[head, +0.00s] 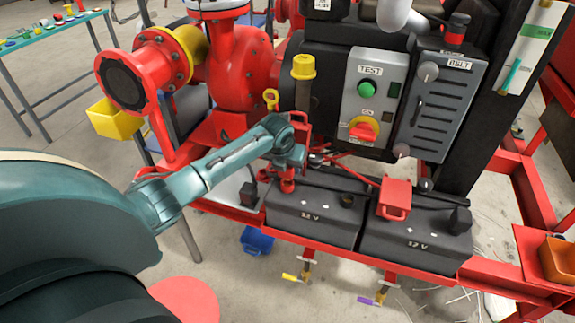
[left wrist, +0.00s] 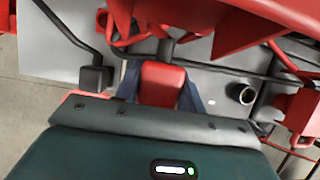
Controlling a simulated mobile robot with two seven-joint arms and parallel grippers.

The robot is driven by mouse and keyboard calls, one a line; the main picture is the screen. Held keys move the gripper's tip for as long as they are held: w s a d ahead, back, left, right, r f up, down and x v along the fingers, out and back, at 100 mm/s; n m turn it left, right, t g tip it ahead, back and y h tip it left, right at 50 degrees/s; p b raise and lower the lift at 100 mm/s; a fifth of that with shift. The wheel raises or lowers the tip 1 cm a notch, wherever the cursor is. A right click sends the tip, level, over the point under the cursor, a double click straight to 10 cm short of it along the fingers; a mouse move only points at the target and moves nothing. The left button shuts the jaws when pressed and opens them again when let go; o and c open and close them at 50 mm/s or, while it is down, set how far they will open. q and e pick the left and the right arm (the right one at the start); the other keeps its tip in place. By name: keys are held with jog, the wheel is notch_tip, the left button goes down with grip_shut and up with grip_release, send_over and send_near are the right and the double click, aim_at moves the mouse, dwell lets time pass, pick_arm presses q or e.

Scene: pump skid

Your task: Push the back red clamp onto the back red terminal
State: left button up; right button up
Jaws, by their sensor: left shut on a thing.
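My left gripper (head: 288,170) is at the back left corner of the left battery (head: 312,215). It is shut on a red clamp (head: 287,185), which sits low at that corner. In the left wrist view the red clamp (left wrist: 163,83) shows between the two dark blue fingers (left wrist: 160,92). The back red terminal is not visible; whether the clamp touches it cannot be told. A second red clamp (head: 396,197) is over the right battery (head: 415,240), and part of it shows in the left wrist view (left wrist: 296,110). My right gripper is not in view.
A black block on a cable (head: 248,194) is left of the gripper. A round post (head: 347,201) stands on the left battery. Cables and a dark bar run behind the clamps. The TEST box (head: 372,100) and red pump (head: 240,70) rise behind. A red rail borders the batteries.

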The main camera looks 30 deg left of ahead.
pick_arm(q)
jog(key=shift+p, duration=0.35)
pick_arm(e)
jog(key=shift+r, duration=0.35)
